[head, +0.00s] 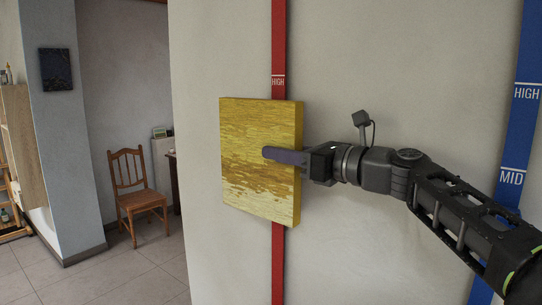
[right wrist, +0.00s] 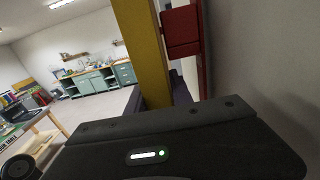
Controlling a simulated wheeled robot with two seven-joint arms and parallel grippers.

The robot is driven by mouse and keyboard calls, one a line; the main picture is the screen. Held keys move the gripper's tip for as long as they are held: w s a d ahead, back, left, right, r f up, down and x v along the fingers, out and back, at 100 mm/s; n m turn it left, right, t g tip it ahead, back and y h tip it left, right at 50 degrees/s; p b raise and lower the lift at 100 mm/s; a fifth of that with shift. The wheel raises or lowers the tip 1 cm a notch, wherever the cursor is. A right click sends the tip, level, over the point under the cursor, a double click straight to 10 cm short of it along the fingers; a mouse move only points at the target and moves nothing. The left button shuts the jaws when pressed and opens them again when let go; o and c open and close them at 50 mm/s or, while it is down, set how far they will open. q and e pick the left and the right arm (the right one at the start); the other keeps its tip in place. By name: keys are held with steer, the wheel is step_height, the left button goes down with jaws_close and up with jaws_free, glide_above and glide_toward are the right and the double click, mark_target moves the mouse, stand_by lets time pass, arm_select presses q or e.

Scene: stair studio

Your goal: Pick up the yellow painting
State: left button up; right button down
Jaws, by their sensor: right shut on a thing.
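The yellow painting (head: 250,190) is a square canvas with brownish streaks. It is upright in front of the wall's red vertical strip (head: 278,60), in the middle of the head view. My right gripper (head: 285,156) comes in from the right and is shut on the painting's right edge, one finger across its front face. In the right wrist view the painting's yellow edge (right wrist: 142,50) stands between the fingers, beside a red block (right wrist: 181,30) at the wall. I cannot tell if the painting touches its mount. My left gripper is not in view.
A blue strip (head: 520,110) marked HIGH and MID runs down the wall at right. A wooden chair (head: 138,195) and a small dark picture (head: 56,69) are at left.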

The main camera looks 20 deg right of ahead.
mark_target(279, 101)
steer(key=shift+r, duration=0.1)
steer(key=r+p, duration=0.1)
steer(key=r, duration=0.6)
steer(key=r+p, duration=0.1)
steer(key=r, duration=0.3)
steer(key=shift+s+a+r+p, duration=0.2)
steer(key=shift+a+r+p, duration=0.15)
steer(key=s+a+b, duration=0.1)
steer(key=s+a, duration=0.4)
steer(key=a, duration=0.3)
steer(key=s+a+b, duration=0.2)
steer(key=s+a, duration=0.2)
steer(key=a, duration=0.4)
steer(key=shift+s+a+f, duration=0.15)
steer(key=shift+s+a, duration=0.15)
steer(key=shift+s, duration=0.1)
